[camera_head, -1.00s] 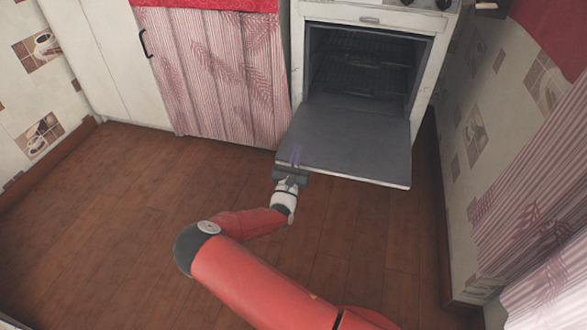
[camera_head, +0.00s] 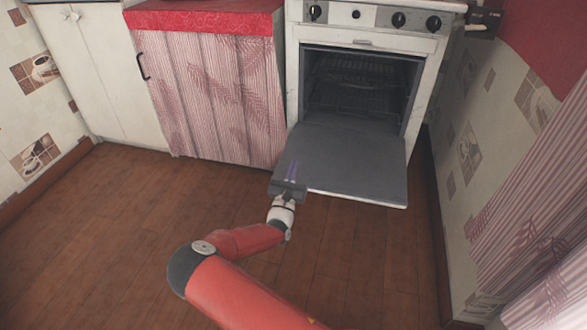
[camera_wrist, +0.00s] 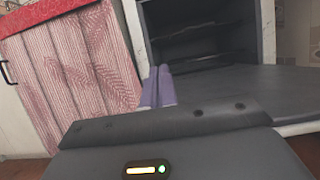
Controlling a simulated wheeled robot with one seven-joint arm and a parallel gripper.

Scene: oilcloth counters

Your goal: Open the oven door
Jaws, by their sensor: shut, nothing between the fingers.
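The white oven (camera_head: 419,80) stands against the back wall. Its door (camera_head: 350,165) is swung down, lying about flat in front of the open cavity (camera_head: 362,88), where racks show. In the wrist view the door (camera_wrist: 240,92) spreads to the right. My gripper (camera_head: 292,170) is at the door's front left corner, its purple fingers together and empty. The fingers (camera_wrist: 158,86) also show in the wrist view, pointing toward the oven, near the door's left edge. I cannot tell whether they touch the door.
A cabinet with a pink striped curtain (camera_head: 215,100) and red cloth top (camera_head: 200,18) stands left of the oven. A tiled wall and another striped curtain (camera_head: 530,200) bound the right side. The brown wooden floor (camera_head: 110,220) is clear at left.

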